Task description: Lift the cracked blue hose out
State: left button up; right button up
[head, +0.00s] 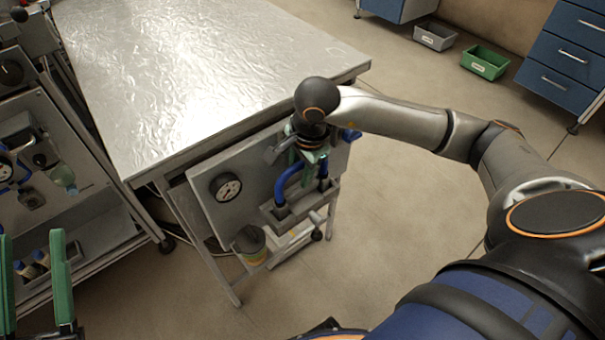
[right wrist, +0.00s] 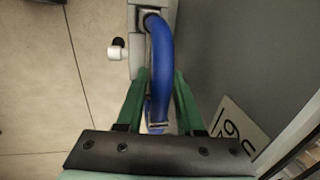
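The blue hose (head: 289,178) is a bent tube on the grey panel at the table's end, its lower ends in a grey trough-like holder (head: 283,216). My right gripper (head: 314,160) is above the hose's right side. In the right wrist view the hose (right wrist: 161,55) runs between the two green fingers of my right gripper (right wrist: 160,74), which look apart with narrow gaps beside it. No crack can be made out. My left gripper (head: 31,236) is at the lower left, its green fingers apart and nothing between them.
A round gauge (head: 226,187) sits on the panel left of the hose. A container (head: 249,243) stands below it. The metal table (head: 200,70) is bare. A cart (head: 75,150) with fittings is at the left. Grey and green bins (head: 485,63) are on the far floor.

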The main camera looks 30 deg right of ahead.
jog(key=shift+c, duration=0.3)
grip_shut()
dwell(0.3)
